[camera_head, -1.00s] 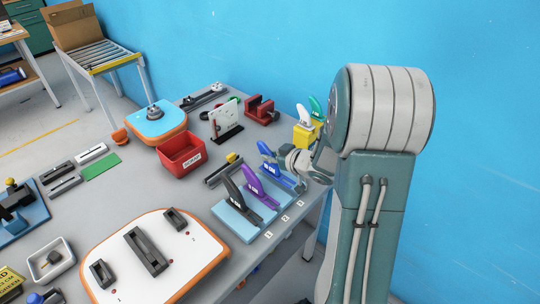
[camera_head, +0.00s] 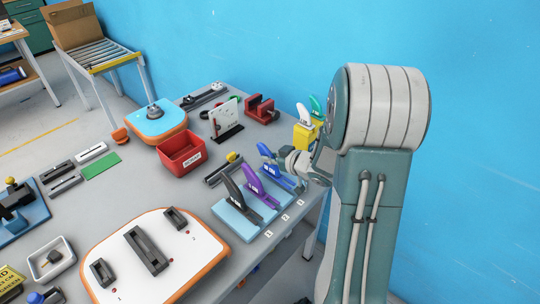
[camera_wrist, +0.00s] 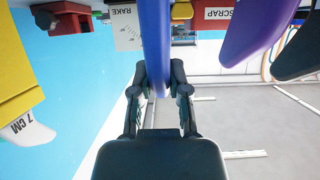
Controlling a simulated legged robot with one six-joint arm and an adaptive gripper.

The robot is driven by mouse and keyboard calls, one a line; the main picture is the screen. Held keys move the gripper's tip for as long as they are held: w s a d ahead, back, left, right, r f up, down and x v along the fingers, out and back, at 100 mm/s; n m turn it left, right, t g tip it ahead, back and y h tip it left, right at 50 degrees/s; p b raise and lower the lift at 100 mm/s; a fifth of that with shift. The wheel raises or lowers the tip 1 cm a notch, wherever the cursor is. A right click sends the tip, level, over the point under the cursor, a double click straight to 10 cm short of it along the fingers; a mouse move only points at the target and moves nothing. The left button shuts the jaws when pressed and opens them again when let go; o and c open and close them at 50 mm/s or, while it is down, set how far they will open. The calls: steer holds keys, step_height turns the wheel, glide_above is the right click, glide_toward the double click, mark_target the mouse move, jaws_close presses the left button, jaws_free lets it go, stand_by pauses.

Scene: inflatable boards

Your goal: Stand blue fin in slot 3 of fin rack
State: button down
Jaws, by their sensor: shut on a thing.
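The blue fin (camera_head: 266,153) is upright at the far end of the light blue fin rack (camera_head: 232,222), at the place marked 3. My gripper (camera_wrist: 160,90) is shut on it; in the wrist view the blue fin (camera_wrist: 155,40) runs up between the two dark fingers. In the head view my gripper (camera_head: 290,162) reaches it from the right. A black fin (camera_head: 235,193) stands at place 1 and a purple fin (camera_head: 253,180) at place 2. I cannot tell whether the blue fin's base is seated in the slot.
A yellow block (camera_head: 303,136) with a white fin and a green fin stands behind my gripper. A red bin (camera_head: 181,160), a white board on a dark stand (camera_head: 224,118) and a red vise (camera_head: 261,109) are farther back. A white board (camera_head: 185,262) lies in front.

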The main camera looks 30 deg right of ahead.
steer(key=shift+f, duration=1)
steer(key=c, duration=0.5)
jaws_free()
steer(key=shift+c, duration=0.2)
steer(key=v, duration=1.2)
steer(key=shift+f, duration=0.1)
